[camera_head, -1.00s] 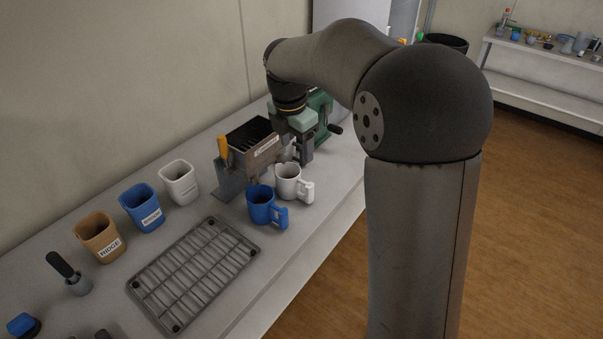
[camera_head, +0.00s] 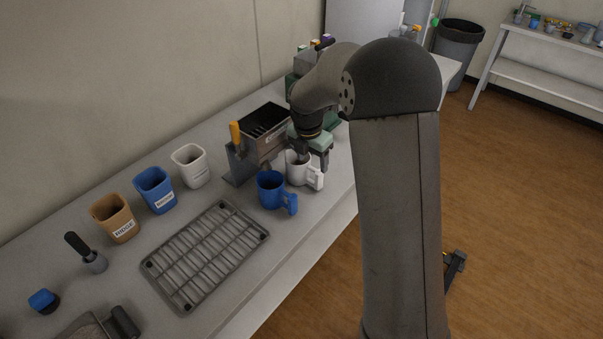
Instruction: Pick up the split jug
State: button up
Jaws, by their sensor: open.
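A white jug (camera_head: 295,175) stands upright on the bench, its handle toward the right. A blue jug (camera_head: 268,191) stands upright just left of it, its handle also to the right. Neither has a readable label, so I cannot tell which one is called the split jug. My gripper (camera_head: 313,160) points down over the white jug, its jaws open at the rim and handle side. The fingers partly cover that jug's rim. I cannot tell whether they touch it.
A splitter box (camera_head: 262,132) with an orange handle stands behind the jugs. A grey wire rack (camera_head: 207,255) lies in front to the left. White (camera_head: 190,166), blue (camera_head: 155,190) and tan (camera_head: 115,217) cups line the wall side.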

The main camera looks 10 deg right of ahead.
aim_at(314, 169)
jog(key=f, duration=0.3)
jog(key=f+p, duration=0.1)
jog(key=f, duration=0.1)
jog(key=shift+w+d, duration=0.15)
jog(key=shift+d, duration=0.15)
jog(key=shift+r, duration=0.1)
jog(key=c, duration=1)
jog(key=shift+r, duration=0.15)
